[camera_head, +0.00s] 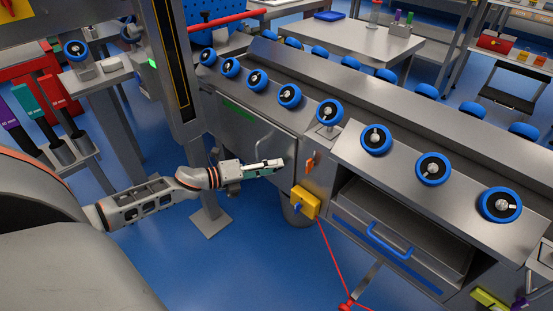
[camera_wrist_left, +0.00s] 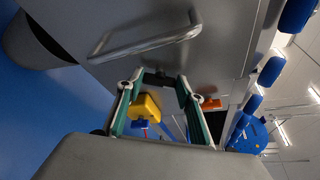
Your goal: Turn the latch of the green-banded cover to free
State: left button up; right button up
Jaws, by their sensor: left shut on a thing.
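The green-banded cover (camera_head: 238,133) is a grey metal panel on the side of the conveyor, with a green strip near its upper left and a bar handle. It fills the upper part of the left wrist view (camera_wrist_left: 225,50), with the handle above my fingers. My left gripper (camera_head: 279,163) is at the cover's lower right, below the handle. In the left wrist view its fingertips (camera_wrist_left: 163,79) are closed around a small dark piece, the latch (camera_wrist_left: 158,78), at the cover's face. The fingers mostly hide the latch, so its angle is unclear. My right gripper is out of view.
An orange lever (camera_head: 310,161) and a yellow box (camera_head: 305,202) with a red cord are just right of my left gripper. A blue-handled drawer (camera_head: 390,240) lies farther right. A grey post (camera_head: 207,185) stands close to the left forearm.

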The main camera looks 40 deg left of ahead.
pick_arm(q)
jog(key=n+b, duration=0.1)
jog(key=n+t+h, duration=0.1)
jog(key=n, duration=0.1)
jog(key=n+b, duration=0.1)
jog(key=n, duration=0.1)
jog(key=shift+a+f+t+h+b, duration=0.1)
jog(key=shift+f+t+h+b, duration=0.2)
jog(key=shift+f+h, duration=0.1)
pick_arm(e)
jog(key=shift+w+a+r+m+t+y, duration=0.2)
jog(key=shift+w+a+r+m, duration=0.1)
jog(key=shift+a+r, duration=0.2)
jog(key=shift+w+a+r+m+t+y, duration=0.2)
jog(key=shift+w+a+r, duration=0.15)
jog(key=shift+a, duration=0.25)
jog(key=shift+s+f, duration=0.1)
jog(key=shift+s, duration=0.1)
pick_arm(q)
jog(key=o, duration=1.1)
jog(key=v, duration=1.2)
